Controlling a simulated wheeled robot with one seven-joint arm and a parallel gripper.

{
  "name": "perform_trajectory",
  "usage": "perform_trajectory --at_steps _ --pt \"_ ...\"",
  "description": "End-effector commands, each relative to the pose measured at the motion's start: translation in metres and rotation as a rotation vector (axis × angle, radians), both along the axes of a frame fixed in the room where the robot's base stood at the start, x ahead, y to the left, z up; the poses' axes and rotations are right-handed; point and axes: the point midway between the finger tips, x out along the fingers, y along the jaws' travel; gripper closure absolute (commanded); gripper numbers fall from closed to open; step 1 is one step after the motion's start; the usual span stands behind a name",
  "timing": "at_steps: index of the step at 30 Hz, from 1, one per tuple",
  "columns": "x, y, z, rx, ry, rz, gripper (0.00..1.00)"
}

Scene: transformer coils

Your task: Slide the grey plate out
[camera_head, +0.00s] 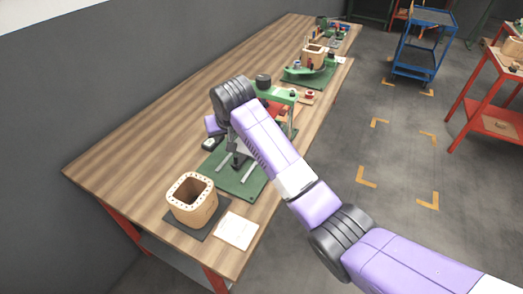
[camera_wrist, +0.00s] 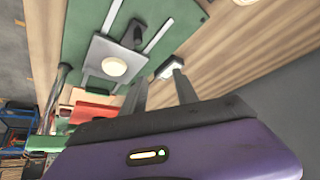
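The grey plate (camera_wrist: 98,52) carries a pale round knob (camera_wrist: 113,66) and lies over the green base board (camera_wrist: 78,22) in the wrist view. Two light metal rails (camera_wrist: 157,36) run along the board. A small dark part (camera_wrist: 132,34) sits by the plate's edge. My gripper (camera_wrist: 158,84) is open, with its two dark fingers apart and nothing seen between them. They point towards the board, beside the plate and knob; contact cannot be told. In the head view, my gripper (camera_head: 238,157) is above the green board (camera_head: 245,185), and my arm hides most of the plate.
A square wooden coil form (camera_head: 192,204) stands on a dark mat at the near end of the bench (camera_head: 125,160). A white sheet (camera_head: 237,230) lies beside it. A green frame (camera_head: 275,91) and red part (camera_wrist: 94,113) stand close to my gripper. A blue cart (camera_head: 424,45) is beyond.

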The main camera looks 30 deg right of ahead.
Motion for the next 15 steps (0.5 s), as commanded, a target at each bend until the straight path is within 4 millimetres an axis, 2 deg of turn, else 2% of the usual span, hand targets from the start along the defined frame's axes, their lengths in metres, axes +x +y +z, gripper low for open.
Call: perform_trajectory --at_steps 1,2,6,11,15 --pt "-0.012 -0.002 -0.015 -0.001 0.063 -0.016 0.64" --pt "-0.018 -0.003 -0.02 -0.001 0.092 -0.026 0.64" --pt "-0.033 -0.007 -0.027 0.002 0.159 -0.057 0.64" --pt "-0.031 -0.008 -0.039 0.005 0.17 -0.07 0.64" --pt "-0.023 -0.01 -0.059 0.005 0.17 -0.07 0.64"
